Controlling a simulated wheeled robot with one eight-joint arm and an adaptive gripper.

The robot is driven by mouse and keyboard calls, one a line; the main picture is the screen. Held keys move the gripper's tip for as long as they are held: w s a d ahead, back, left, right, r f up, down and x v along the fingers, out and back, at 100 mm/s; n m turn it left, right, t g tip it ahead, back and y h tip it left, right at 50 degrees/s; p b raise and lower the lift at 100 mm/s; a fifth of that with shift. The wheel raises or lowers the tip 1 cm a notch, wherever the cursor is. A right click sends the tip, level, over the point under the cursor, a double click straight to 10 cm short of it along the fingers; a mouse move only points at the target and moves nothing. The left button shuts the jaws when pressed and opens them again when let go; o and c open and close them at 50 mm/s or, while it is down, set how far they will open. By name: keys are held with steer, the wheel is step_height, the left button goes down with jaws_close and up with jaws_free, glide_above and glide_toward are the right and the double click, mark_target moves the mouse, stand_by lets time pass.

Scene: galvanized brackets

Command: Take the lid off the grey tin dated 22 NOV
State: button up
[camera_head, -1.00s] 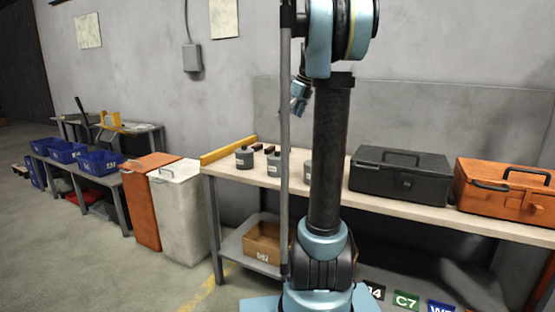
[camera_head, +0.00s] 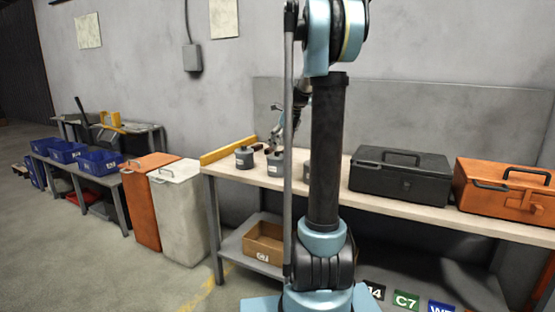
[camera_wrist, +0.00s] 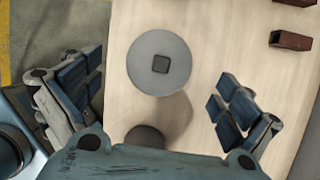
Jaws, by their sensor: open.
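Several grey tins with dark knobs stand on the workbench in the head view: one at the left (camera_head: 244,158), one in the middle (camera_head: 274,166) and one at the right (camera_head: 307,171), partly hidden by my arm. Their date labels are too small to read. My gripper (camera_head: 277,142) is just above the middle tin, pointing down. In the wrist view a round grey lid (camera_wrist: 143,75) with a dark square knob (camera_wrist: 160,64) lies between the spread fingers of my gripper (camera_wrist: 156,88). The fingers are open and apart from the lid, nearer the picture's bottom.
Dark brown blocks (camera_wrist: 290,40) lie right of the lid. A yellow bar (camera_head: 228,151) edges the bench's left end. A black toolbox (camera_head: 400,183) and an orange toolbox (camera_head: 505,197) stand to the right. A cardboard box (camera_head: 264,250) sits on the lower shelf.

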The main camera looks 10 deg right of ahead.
mark_target(278, 152)
steer(key=shift+d+x, duration=0.2)
steer(key=shift+x, duration=1.9)
steer(key=shift+s, duration=0.1)
steer(key=c, duration=1.3)
